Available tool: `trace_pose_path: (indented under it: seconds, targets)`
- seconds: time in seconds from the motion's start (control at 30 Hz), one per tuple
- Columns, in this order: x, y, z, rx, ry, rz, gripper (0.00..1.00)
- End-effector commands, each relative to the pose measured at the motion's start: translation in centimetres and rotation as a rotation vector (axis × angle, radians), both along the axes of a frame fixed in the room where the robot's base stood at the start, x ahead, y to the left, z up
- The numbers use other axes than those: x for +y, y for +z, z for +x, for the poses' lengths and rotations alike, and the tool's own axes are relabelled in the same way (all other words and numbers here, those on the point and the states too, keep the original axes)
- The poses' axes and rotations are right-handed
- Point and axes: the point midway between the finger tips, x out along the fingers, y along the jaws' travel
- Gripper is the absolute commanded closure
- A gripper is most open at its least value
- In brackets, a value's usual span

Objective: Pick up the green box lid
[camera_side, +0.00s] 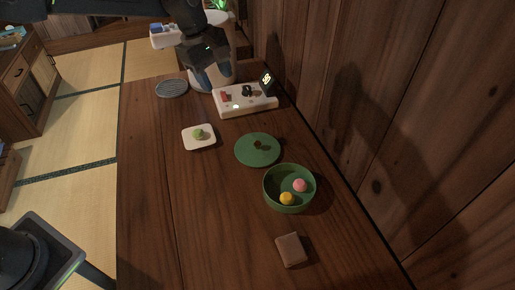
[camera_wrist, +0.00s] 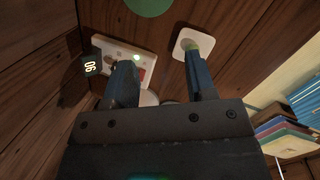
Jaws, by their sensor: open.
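The green box lid (camera_side: 258,150) is a round green disc lying flat on the wooden table, with a dark mark on its top. In the wrist view part of the lid (camera_wrist: 149,5) shows at the top edge, beyond the fingertips. The round green box (camera_side: 289,202) stands open beside it, nearer the side camera, with a pink ball (camera_side: 300,185) and a yellow ball (camera_side: 287,199) inside. My gripper (camera_wrist: 158,75) is open and empty, its two blue fingers apart. It is at the far end of the table, away from the lid.
A white plate (camera_side: 190,146) with a green sweet (camera_side: 198,134) lies left of the lid. A white device (camera_side: 232,109) with a lit display stands behind it. A grey round coaster (camera_side: 171,88) and a brown block (camera_side: 290,250) lie on the table. A wooden wall (camera_side: 345,90) borders the right side.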

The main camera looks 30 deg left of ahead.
Motion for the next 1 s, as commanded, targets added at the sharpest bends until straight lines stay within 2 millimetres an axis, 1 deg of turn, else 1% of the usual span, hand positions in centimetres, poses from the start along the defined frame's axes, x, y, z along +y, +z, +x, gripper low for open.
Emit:
trace_pose_path:
  seconds: [0.03,0.1,0.23,0.3,0.37,0.53,0.8,0.9,1.0]
  targets:
    - [-0.8,-2.0,1.3,0.041,0.054,-0.014,0.49]
    - [-1.7,-4.2,2.6,0.086,0.132,-0.032,0.49]
    - [-3.0,-7.3,4.2,0.151,0.242,-0.055,0.49]
    - [-3.4,-8.4,4.7,0.172,0.279,-0.060,0.49]
    - [-3.7,-8.9,4.9,0.183,0.300,-0.064,0.49]
    - [-4.2,-10.9,5.0,0.195,0.318,-0.065,0.49]
    - [-5.6,-15.8,5.0,0.193,0.315,-0.065,0.49]
    - [-5.9,-16.9,5.0,0.193,0.314,-0.065,0.49]
    - [-6.1,-17.5,5.1,0.191,0.314,-0.066,0.49]
